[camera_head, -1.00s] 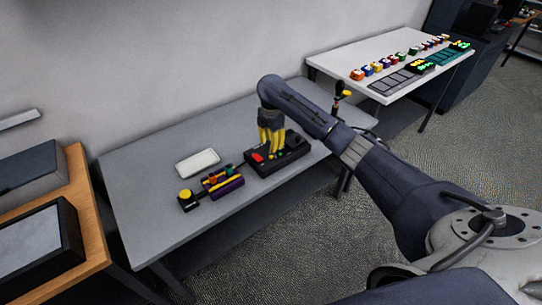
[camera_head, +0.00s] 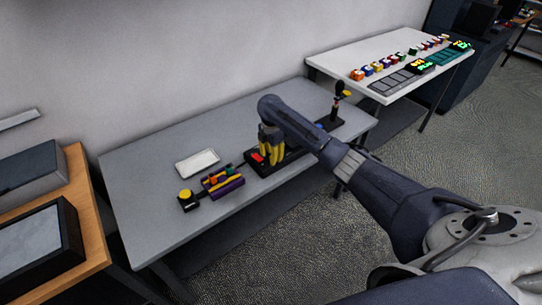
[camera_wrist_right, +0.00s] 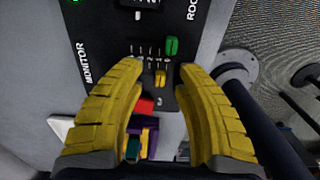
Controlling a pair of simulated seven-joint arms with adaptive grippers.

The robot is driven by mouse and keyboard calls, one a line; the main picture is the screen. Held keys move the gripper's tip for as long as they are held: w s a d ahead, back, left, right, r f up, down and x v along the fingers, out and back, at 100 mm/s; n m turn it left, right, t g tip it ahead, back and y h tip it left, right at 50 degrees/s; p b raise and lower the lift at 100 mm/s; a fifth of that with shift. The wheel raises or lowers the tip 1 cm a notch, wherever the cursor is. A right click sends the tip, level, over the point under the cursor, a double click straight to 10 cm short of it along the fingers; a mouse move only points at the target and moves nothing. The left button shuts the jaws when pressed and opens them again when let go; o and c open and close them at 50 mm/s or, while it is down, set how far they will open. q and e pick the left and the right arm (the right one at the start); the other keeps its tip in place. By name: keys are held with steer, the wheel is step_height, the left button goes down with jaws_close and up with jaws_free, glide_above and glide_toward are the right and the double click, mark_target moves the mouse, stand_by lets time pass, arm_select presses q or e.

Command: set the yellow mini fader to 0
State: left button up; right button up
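The yellow mini fader (camera_wrist_right: 160,77) shows in the right wrist view as a small yellow knob on a black panel (camera_wrist_right: 112,25) with white scale marks and the word MONITOR. A green fader knob (camera_wrist_right: 171,46) sits beside it, further up its own slot. My right gripper (camera_wrist_right: 170,85) has its two yellow fingers apart, with the yellow knob in the gap between the tips, touching neither that I can see. In the head view my right gripper (camera_head: 272,158) points down over the black panel (camera_head: 262,169) and hides the faders. My left gripper does not show.
A purple box with coloured parts (camera_head: 222,184), a black box with a yellow button (camera_head: 188,201) and a white slab (camera_head: 198,163) lie left of the panel on the grey table (camera_head: 135,180). A dark lever (camera_head: 338,100) stands at the right end.

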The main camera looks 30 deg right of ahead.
jaws_close()
stand_by(0.4)
steer(key=shift+s+d, duration=0.15)
steer(key=shift+s, duration=0.25)
steer(key=shift+s+f, duration=0.1)
steer(key=c, duration=0.6)
jaws_free()
